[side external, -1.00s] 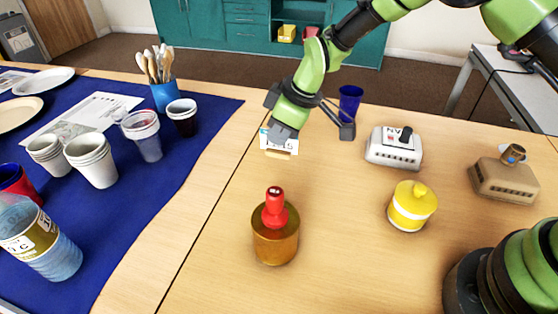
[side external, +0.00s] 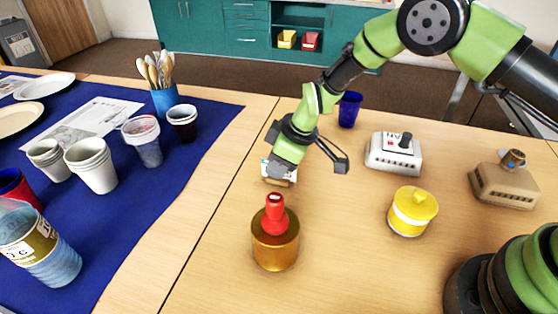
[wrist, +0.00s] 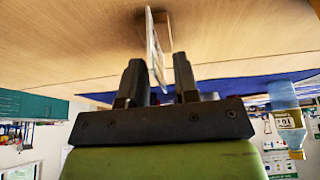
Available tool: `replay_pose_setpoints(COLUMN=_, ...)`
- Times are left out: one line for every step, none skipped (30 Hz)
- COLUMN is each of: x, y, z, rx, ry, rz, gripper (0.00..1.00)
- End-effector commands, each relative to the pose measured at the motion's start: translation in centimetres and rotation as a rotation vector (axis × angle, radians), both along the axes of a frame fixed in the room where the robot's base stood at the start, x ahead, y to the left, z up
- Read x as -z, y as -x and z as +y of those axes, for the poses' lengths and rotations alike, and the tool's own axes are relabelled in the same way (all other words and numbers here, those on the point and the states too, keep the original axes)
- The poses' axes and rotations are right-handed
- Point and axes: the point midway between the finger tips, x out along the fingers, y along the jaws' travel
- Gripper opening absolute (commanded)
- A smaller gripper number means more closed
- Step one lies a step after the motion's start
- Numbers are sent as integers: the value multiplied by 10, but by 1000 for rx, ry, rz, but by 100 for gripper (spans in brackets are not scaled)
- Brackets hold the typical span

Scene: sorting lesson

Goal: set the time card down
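The time card (side external: 265,168) is a small white card with blue print and a tan strip along its bottom edge. In the side external view it is under my gripper (side external: 281,165), which covers much of it. In the wrist view the card (wrist: 154,45) stands nearly edge-on between the two dark fingers of my gripper (wrist: 159,75). The gripper is shut on it, though finger contact is hard to see. The card is over the bare wood table; whether its lower edge touches the wood is unclear.
A yellow pot (side external: 412,212), a white device (side external: 394,152), a tan device (side external: 504,184) and a blue cup (side external: 349,110) are to the right. A blue cloth (side external: 205,125) with cups lies left.

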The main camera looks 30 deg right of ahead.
Motion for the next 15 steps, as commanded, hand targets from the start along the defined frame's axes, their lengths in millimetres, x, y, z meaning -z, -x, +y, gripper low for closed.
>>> replay_pose_setpoints(x=0, y=0, z=0, rx=0, ry=0, rz=0, gripper=28)
replay_pose_setpoints(x=0, y=0, z=0, rx=0, ry=0, rz=0, gripper=28)
replay_pose_setpoints(x=0, y=0, z=0, rx=0, ry=0, rz=0, gripper=28)
replay_pose_setpoints(x=0, y=0, z=0, rx=0, ry=0, rz=0, gripper=28)
replay_pose_setpoints(x=0, y=0, z=0, rx=0, ry=0, rz=0, gripper=28)
replay_pose_setpoints(x=0, y=0, z=0, rx=0, ry=0, rz=0, gripper=28)
replay_pose_setpoints(x=-1, y=0, z=0, rx=0, ry=0, rz=0, gripper=28)
replay_pose_setpoints(x=-2, y=0, z=0, rx=0, ry=0, rz=0, gripper=28)
replay_pose_setpoints(x=-5, y=0, z=0, rx=0, ry=0, rz=-1, gripper=28)
replay_pose_setpoints(x=-7, y=0, z=-1, rx=0, ry=0, rz=-1, gripper=28)
replay_pose_setpoints(x=-10, y=1, z=-2, rx=1, ry=0, rz=-3, gripper=28)
replay_pose_setpoints(x=-15, y=2, z=-3, rx=0, ry=0, rz=-1, gripper=28)
replay_pose_setpoints(x=-20, y=3, z=-4, rx=1, ry=-1, rz=-3, gripper=28)
replay_pose_setpoints(x=-24, y=5, z=-6, rx=0, ry=-1, rz=-2, gripper=28)
replay_pose_setpoints(x=-32, y=8, z=-8, rx=1, ry=-1, rz=-2, gripper=28)
